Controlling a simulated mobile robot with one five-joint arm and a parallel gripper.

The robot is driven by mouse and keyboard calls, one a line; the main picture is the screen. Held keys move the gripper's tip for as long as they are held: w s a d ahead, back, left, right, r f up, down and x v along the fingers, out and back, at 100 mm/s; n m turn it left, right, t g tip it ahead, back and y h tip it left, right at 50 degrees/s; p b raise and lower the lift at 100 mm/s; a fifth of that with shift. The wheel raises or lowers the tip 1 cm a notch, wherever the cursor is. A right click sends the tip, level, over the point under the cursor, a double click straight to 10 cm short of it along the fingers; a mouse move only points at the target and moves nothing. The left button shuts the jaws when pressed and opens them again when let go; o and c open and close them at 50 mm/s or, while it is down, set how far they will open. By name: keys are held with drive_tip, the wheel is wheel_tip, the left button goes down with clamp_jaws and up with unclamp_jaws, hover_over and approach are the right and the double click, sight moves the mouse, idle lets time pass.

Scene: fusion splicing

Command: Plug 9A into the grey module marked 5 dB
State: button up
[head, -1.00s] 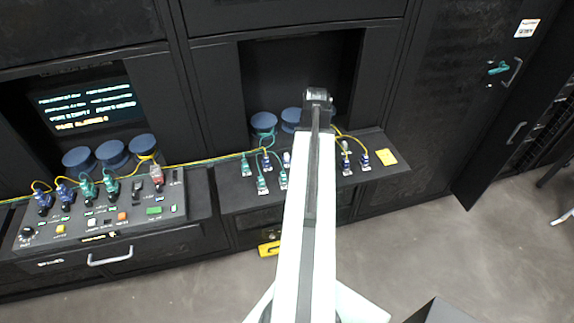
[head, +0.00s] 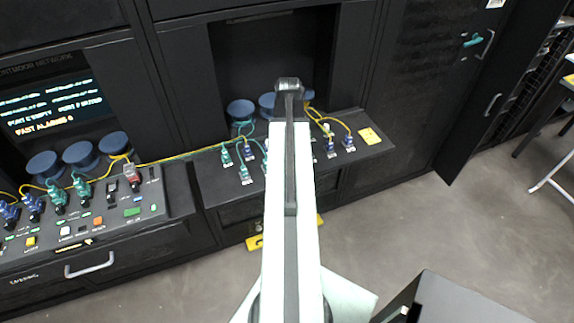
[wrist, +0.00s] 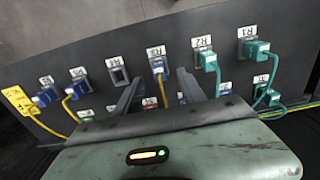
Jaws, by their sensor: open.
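My gripper (wrist: 160,76) is open in the wrist view, with nothing seen held between its two dark fingers. A blue plug (wrist: 158,67) on a yellow cable sits in a labelled port; it appears between the fingertips, but I cannot tell how near they are. An empty grey socket (wrist: 118,69) is just left of it. I cannot read which plug is 9A, and no 5 dB marking is legible. In the head view my arm hides part of the port shelf (head: 215,192), and its jaws cannot be made out.
Other blue plugs (wrist: 45,96) and green plugs (wrist: 207,60) with cables flank the spot. A yellow card (head: 370,135) lies at the shelf's right end. A console (head: 150,211) with buttons and plugs stands left. An open cabinet door (head: 487,100) is right; floor (head: 390,215) is clear.

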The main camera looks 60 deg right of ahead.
wheel_tip(320, 180, down, 5)
drive_tip(key=b, duration=0.3)
drive_tip(key=shift+r, duration=0.25)
idle(0.5)
clamp_jaws()
idle(1.2)
drive_tip(key=shift+r, duration=0.1)
drive_tip(key=shift+r+p, duration=2.9)
drive_tip(key=shift+r, duration=0.05)
